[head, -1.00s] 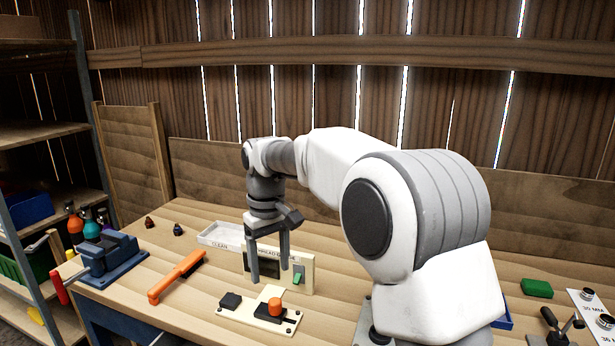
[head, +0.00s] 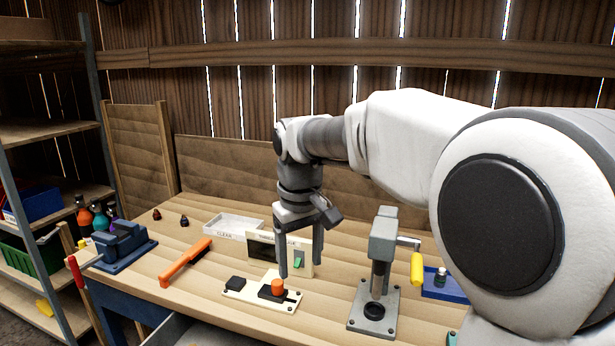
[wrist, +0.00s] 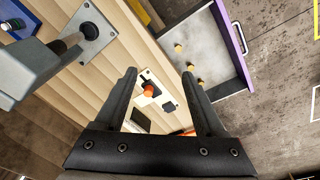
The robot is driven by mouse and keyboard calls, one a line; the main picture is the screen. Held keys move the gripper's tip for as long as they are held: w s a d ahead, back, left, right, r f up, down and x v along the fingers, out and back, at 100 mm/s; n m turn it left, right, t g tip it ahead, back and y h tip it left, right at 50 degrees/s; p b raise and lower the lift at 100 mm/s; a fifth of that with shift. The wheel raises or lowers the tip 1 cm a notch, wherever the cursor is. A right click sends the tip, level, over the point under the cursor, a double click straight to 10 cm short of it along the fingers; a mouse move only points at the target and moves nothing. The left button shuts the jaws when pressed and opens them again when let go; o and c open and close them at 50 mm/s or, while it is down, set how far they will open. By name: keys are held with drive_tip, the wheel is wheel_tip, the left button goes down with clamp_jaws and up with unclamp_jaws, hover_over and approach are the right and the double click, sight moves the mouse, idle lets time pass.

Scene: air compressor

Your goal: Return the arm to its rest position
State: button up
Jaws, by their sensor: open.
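My gripper (head: 300,262) is open and empty. It points down above the workbench (head: 210,318), just behind the cream plate (head: 248,296) that carries an orange knob (head: 277,286). In the wrist view my gripper (wrist: 162,85) has its fingers wide apart, with the orange knob (wrist: 149,90) visible between them, apart from both fingers. My white arm reaches in from the right and hides part of the bench. A cream panel with a dark screen and a green switch (head: 299,259) stands behind the fingers.
A grey press (head: 382,250) with a yellow handle stands to the right, beside a blue tray (head: 447,290). An open drawer (wrist: 243,42) with small yellowish pieces juts from the bench.

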drive_tip(key=s+d+r+m+t, duration=0.2)
drive_tip(key=s+d+r+m, duration=0.1)
drive_tip(key=s+d, duration=0.7)
drive_tip(key=s+d+f+m+t, duration=0.1)
drive_tip(key=s+d+f, duration=0.1)
drive_tip(key=s, duration=0.4)
drive_tip(key=s+d+f+m+t, duration=0.1)
drive_tip(key=s+d+f+m, duration=0.1)
drive_tip(key=s, duration=0.4)
drive_tip(key=shift+s+d+f, duration=0.15)
drive_tip(key=shift+d, duration=0.5)
